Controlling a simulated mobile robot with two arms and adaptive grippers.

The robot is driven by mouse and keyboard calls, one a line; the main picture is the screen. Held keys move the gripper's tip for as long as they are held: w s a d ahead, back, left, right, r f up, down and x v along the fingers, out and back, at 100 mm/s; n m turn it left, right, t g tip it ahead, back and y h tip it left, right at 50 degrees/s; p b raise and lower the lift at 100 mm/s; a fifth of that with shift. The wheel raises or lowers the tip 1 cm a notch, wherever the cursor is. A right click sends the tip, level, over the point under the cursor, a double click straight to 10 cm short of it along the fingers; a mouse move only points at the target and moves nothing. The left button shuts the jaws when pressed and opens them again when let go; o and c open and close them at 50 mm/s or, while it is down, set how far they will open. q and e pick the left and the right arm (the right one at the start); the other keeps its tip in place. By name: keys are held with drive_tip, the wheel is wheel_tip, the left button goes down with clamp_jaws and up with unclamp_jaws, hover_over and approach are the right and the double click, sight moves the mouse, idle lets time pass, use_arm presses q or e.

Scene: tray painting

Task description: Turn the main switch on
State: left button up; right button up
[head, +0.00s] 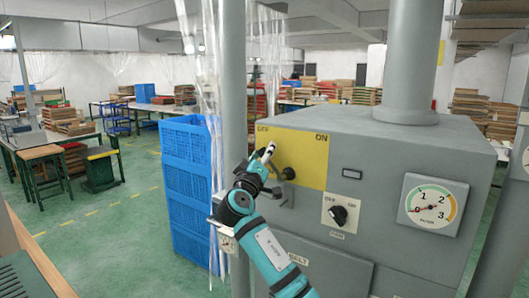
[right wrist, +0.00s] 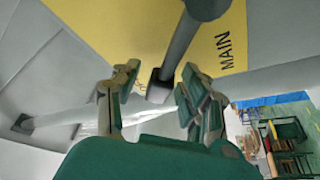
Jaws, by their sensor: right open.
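The main switch has a yellow panel (head: 310,152) marked OFF at its left and ON at its right, on a grey cabinet. The panel also shows in the right wrist view (right wrist: 130,30), with the word MAIN. The switch's grey lever (right wrist: 184,45) runs from a dark hub (head: 289,173) toward the left, the OFF side. My right gripper (head: 264,162) is open at the left part of the panel. In the right wrist view its fingers (right wrist: 160,98) stand either side of the lever's dark end; I cannot tell whether they touch it. My left gripper is out of view.
A filter gauge (head: 432,204) is to the right. Blue stacked crates (head: 188,180) and a grey post (head: 232,90) stand left of the cabinet. Work tables are behind.

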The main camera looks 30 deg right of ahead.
clamp_jaws()
idle(0.3)
